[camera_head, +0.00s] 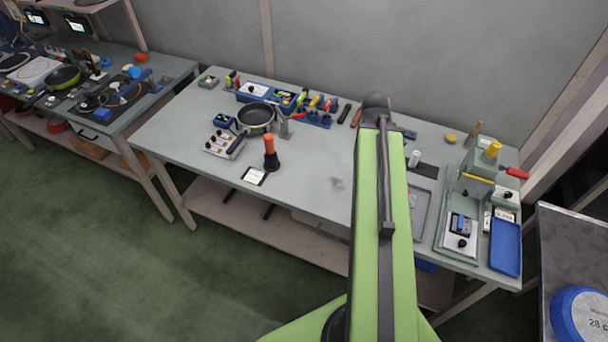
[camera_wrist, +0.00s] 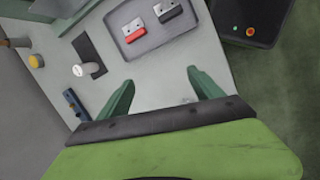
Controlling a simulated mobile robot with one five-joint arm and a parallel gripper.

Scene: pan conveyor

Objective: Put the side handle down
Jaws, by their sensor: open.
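In the wrist view a grey tray (camera_wrist: 150,48) lies on the table. Two small handle pieces with light metal plates rest in it: a red side handle (camera_wrist: 135,34) and a black side handle (camera_wrist: 168,13) to its right. My gripper (camera_wrist: 160,77) is open over the table on the near side of the tray, with nothing between its green fingers. The fingers are apart from both handles. In the head view the tray (camera_head: 419,222) shows right of my green arm, which hides part of it. My fingers are hidden there.
A white cylinder (camera_wrist: 78,70) on a dark pad and a blue part (camera_wrist: 76,106) lie left of the tray. A pan (camera_head: 256,117) and several tools stand left. The table's front middle is clear.

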